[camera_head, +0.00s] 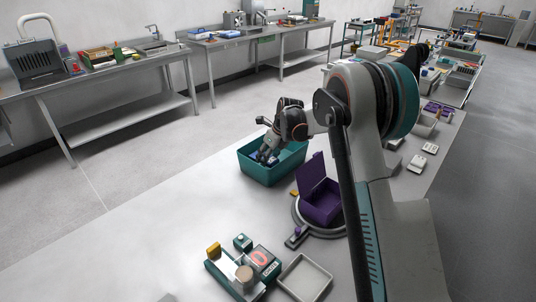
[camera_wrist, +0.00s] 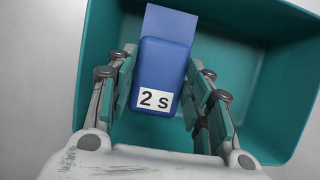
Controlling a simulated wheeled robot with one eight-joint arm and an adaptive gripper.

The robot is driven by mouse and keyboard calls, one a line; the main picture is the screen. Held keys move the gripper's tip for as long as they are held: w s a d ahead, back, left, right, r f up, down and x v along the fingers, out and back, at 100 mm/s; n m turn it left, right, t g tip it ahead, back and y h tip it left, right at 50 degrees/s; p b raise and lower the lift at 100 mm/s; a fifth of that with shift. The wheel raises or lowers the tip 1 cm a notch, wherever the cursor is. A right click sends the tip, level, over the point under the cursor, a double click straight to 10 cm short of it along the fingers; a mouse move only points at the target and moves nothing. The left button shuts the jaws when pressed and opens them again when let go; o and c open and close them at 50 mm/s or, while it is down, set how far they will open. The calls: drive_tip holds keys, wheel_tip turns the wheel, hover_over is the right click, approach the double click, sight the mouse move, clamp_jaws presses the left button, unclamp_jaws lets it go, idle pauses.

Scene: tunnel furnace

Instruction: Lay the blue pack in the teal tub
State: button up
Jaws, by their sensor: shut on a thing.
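The blue pack (camera_wrist: 163,60) has a white label reading "2 s" and a lighter blue flat part at its far end. My gripper (camera_wrist: 162,78) is shut on the pack, with one finger along each long side. In the wrist view the pack shows against the inside of the teal tub (camera_wrist: 268,75). In the head view the teal tub (camera_head: 268,174) stands on the light table, and my gripper (camera_head: 265,154) reaches down inside its rim. The pack is mostly hidden there by the gripper and tub wall. I cannot tell whether it touches the tub floor.
An open purple box (camera_head: 322,205) stands on a round base right of the tub. A grey tray (camera_head: 305,278) and a teal device (camera_head: 245,272) lie nearer. The table left of the tub is clear. Steel benches (camera_head: 100,72) line the back wall.

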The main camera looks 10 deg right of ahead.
drive_tip(key=shift+f+b, duration=0.95)
drive_tip(key=shift+f, duration=0.85)
drive_tip(key=shift+f+b, duration=0.4)
drive_tip(key=shift+f, duration=0.15)
idle(0.3)
drive_tip(key=o, duration=1.2)
drive_tip(key=shift+o, duration=0.4)
drive_tip(key=shift+o, duration=1.1)
drive_tip(key=shift+r, duration=0.1)
wheel_tip(320, 180, up, 16)
drive_tip(key=p, duration=0.8)
